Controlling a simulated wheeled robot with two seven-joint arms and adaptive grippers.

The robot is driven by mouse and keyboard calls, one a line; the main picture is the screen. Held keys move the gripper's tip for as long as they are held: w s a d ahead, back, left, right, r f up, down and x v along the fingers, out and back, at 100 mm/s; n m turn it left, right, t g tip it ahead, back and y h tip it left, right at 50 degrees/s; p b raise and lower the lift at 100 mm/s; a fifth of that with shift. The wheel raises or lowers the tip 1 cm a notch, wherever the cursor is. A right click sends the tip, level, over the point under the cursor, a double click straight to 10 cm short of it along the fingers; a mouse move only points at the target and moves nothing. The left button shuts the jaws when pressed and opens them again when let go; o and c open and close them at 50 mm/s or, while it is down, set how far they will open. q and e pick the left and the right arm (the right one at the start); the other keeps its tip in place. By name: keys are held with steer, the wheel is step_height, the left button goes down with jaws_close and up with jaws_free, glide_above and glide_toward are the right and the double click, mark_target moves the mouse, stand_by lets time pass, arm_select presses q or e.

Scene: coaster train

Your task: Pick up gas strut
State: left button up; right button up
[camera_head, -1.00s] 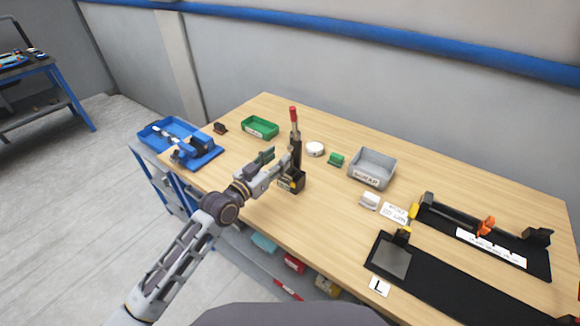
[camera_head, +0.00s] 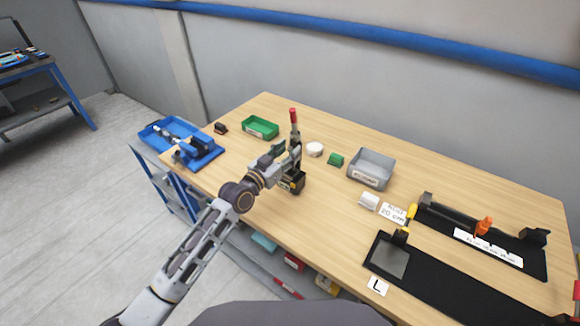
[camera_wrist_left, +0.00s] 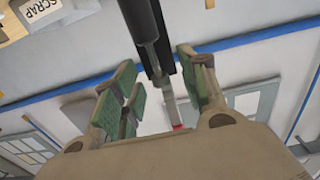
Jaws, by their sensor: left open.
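The gas strut (camera_head: 294,122), dark with a red top end, stands upright in a black holder block (camera_head: 292,184) on the wooden table. My left gripper (camera_head: 287,151) is open beside the strut's middle, and its wrist partly hides the holder. In the left wrist view the strut's dark cylinder and thinner rod (camera_wrist_left: 152,50) run between the green finger pads of the gripper (camera_wrist_left: 160,95). A gap shows on both sides of it; it looks nearer the right finger. My right gripper is not in view.
A green tray (camera_head: 260,128), a white round piece (camera_head: 314,149), a green block (camera_head: 336,160) and a grey bin (camera_head: 371,168) lie near the strut. A blue tray (camera_head: 200,151) is at the left corner. A black fixture (camera_head: 480,235) occupies the right.

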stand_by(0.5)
arm_select(q)
jaws_close()
